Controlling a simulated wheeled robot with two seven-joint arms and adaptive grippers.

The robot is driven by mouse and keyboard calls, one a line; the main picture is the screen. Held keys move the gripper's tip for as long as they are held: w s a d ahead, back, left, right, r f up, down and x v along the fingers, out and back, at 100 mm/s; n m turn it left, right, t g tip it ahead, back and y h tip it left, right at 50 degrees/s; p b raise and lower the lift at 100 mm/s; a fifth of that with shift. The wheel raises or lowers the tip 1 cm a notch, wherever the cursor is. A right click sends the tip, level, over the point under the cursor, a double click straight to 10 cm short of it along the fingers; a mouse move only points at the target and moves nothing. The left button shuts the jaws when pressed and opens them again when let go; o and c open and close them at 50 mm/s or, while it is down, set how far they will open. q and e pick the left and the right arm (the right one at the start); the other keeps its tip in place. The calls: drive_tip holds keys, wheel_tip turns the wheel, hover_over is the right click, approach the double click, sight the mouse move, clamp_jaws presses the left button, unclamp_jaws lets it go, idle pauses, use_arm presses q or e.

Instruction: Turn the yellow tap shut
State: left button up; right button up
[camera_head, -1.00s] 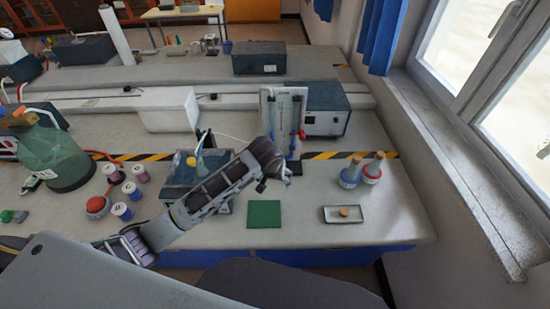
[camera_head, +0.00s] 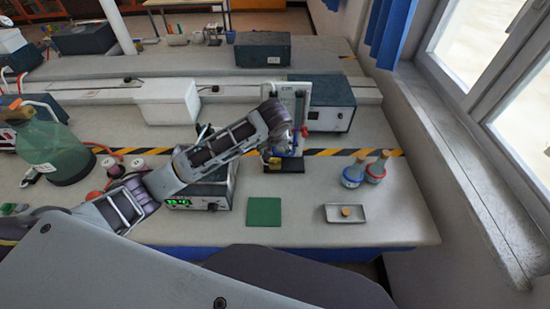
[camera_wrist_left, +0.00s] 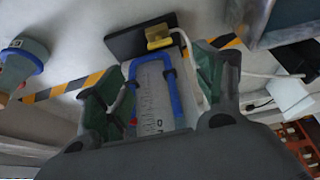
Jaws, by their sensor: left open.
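The yellow tap (camera_wrist_left: 158,37) shows in the left wrist view at the dark base of an upright graduated panel (camera_wrist_left: 155,100) with a blue tube bent around it. A pale hose runs from the tap. I cannot tell whether the fingers touch anything. My right gripper is not in view.
A heater with a green display (camera_head: 208,192) stands under my left arm. A green mat (camera_head: 264,212), a metal tray (camera_head: 331,218) and two flasks (camera_head: 353,173) are at front right. A dark-topped box (camera_head: 328,106) is behind the panel.

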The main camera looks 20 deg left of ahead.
sight(275, 159)
use_arm(q)
drive_tip(key=shift+f, duration=0.1)
drive_tip(key=shift+p+x, duration=0.8)
drive_tip(key=shift+x, duration=6.1)
drive_tip(key=shift+w, duration=0.15)
drive_tip(key=shift+c, duration=0.3)
drive_tip(key=c, duration=1)
